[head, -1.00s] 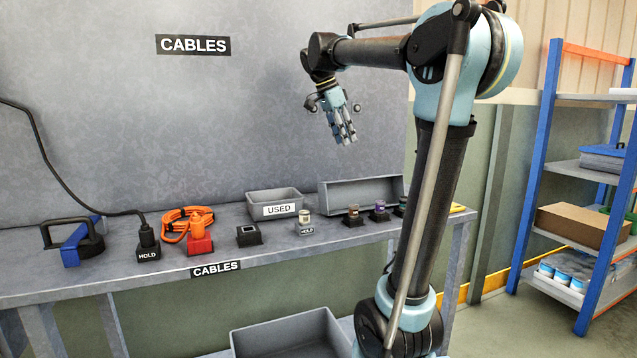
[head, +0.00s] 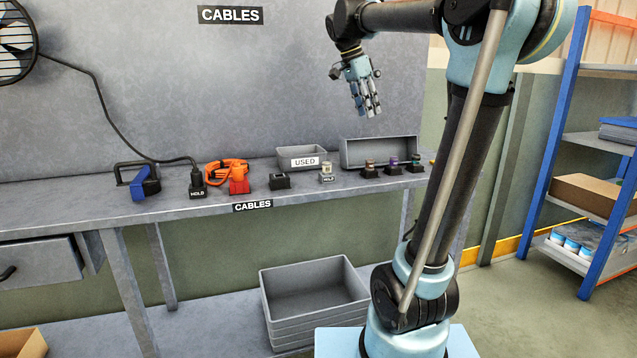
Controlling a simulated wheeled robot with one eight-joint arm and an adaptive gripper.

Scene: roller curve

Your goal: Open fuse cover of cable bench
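The cable bench (head: 70,212) is a long grey table along the wall, with a "CABLES" label on its front edge. A small black block with a square grey top (head: 280,181) sits on it, in front of the "USED" tray. It may be the part with the fuse cover, but I cannot tell at this size. A small pale cylinder on a "HOLD" base (head: 327,172) stands to its right. Several small fuse-like pieces on black bases stand farther right. My gripper (head: 368,112) hangs in the air above the bench's right part, fingers extended and apart, holding nothing.
A grey "USED" tray (head: 302,160) and a long grey bin (head: 378,152) stand at the back. Stacked grey crates (head: 315,300) lie below. Blue shelving (head: 565,120) stands right.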

